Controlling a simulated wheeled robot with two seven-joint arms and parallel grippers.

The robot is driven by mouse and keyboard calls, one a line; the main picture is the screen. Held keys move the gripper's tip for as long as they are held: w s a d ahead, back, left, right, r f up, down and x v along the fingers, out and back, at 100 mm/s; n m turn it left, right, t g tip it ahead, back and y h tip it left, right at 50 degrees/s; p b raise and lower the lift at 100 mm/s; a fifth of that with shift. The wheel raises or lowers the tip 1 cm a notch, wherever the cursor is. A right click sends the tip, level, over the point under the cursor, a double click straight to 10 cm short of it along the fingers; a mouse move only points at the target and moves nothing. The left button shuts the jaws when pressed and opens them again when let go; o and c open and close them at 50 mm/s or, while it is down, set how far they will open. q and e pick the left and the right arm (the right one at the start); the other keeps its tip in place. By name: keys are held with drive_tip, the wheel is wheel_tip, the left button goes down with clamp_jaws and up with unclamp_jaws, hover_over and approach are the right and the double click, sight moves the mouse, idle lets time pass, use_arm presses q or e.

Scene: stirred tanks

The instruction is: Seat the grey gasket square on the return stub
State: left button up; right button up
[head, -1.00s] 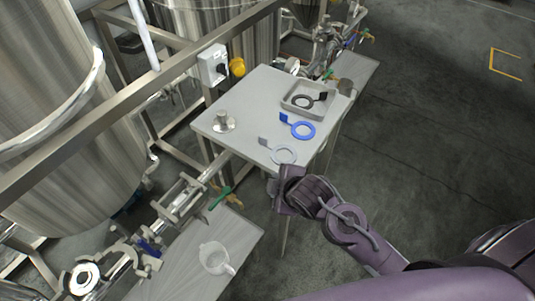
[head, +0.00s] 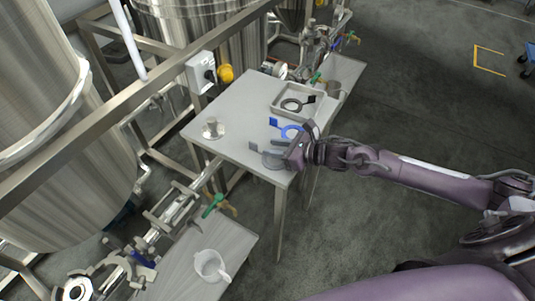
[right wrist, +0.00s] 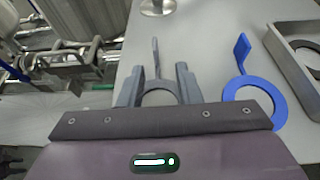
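The grey gasket (head: 254,147), a flat ring with a tab, is near the table's front corner, its ring partly hidden by my right gripper (head: 276,150). In the right wrist view the gasket (right wrist: 155,55) points its tab away from me, and the two fingers of the gripper (right wrist: 160,77) stand apart on either side of it. The gripper is open; I cannot tell whether the fingers touch the ring. The return stub (head: 213,129) stands upright on a round flange at the table's left; its base also shows in the right wrist view (right wrist: 158,6). My left gripper is out of view.
A blue gasket (head: 291,131) lies just beyond my right gripper. A grey tray (head: 277,103) holding a dark gasket (head: 291,104) sits behind it. The steel table (head: 240,110) is clear between stub and gaskets. A white jug (head: 210,264) stands on a lower bench.

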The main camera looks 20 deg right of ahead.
sight(257, 146)
drive_tip(key=p+x, duration=0.1)
drive_tip(key=x, duration=0.2)
drive_tip(key=p+x, duration=0.1)
drive_tip(key=x, duration=0.2)
drive_tip(key=shift+a+r, duration=0.2)
drive_tip(key=shift+a, duration=0.1)
drive_tip(key=shift+w+a+f, duration=0.35)
drive_tip(key=shift+w, duration=0.05)
drive_tip(key=shift+c, duration=0.3)
clamp_jaws()
